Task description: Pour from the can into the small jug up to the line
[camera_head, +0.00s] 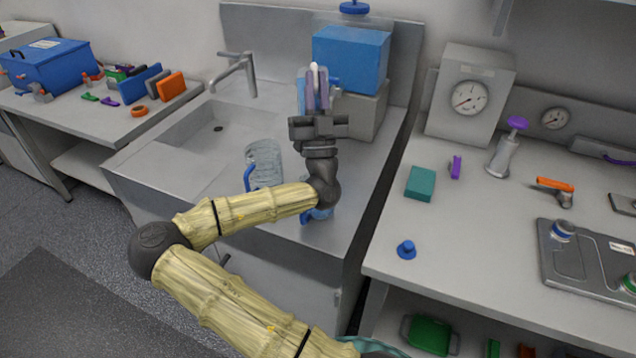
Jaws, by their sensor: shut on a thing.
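A clear jug (265,156) with a blue handle stands on the sink unit's top, right of the basin. A large blue-filled container (350,58) with a blue cap stands on a grey block behind; I cannot tell whether it is the task's can. My gripper (316,80) is in front of this container, its purple-grey fingers pointing away from me. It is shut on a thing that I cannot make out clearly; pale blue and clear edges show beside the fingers. A blue item (318,214) near the counter's front edge is mostly hidden by my arm. No fill line is readable.
The basin (190,135) and its tap (238,72) lie to the left. The right bench holds a gauge box (470,98), a purple-topped bottle (505,150), a teal block (421,184) and a blue knob (406,249). A blue box (55,68) stands far left.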

